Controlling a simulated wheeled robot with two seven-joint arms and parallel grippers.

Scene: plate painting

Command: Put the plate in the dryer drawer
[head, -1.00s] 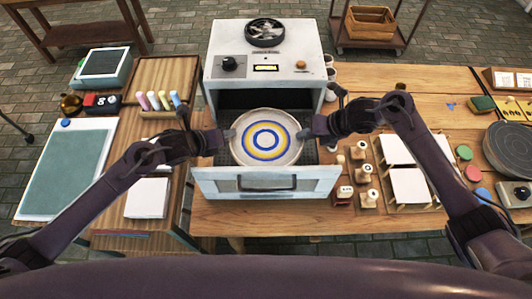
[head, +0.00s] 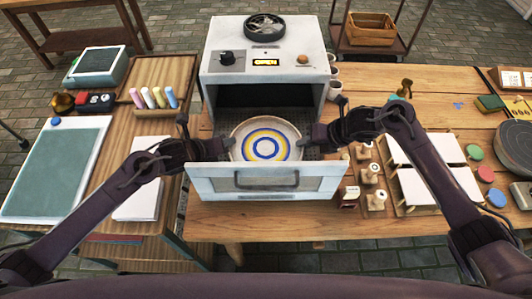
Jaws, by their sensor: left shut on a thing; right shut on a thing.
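The plate (head: 265,143) is pale with blue and yellow rings. It is level and sits low within the open dryer drawer, behind the drawer front (head: 265,183). The front hides the plate's near edge, and I cannot tell whether its underside touches the drawer floor. My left gripper (head: 225,147) is shut on the plate's left rim. My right gripper (head: 312,139) is shut on its right rim. The dryer (head: 222,93) is a white box with a dark opening behind the plate, a top fan and a lit display (head: 266,63) reading OPEN.
A stack of white paper (head: 140,190) and several coloured sticks (head: 152,98) lie left of the dryer. Wooden stamps (head: 370,173), white tiles (head: 408,150) and coloured discs (head: 485,173) are on the right. White cups (head: 334,88) stand close by the dryer's right side.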

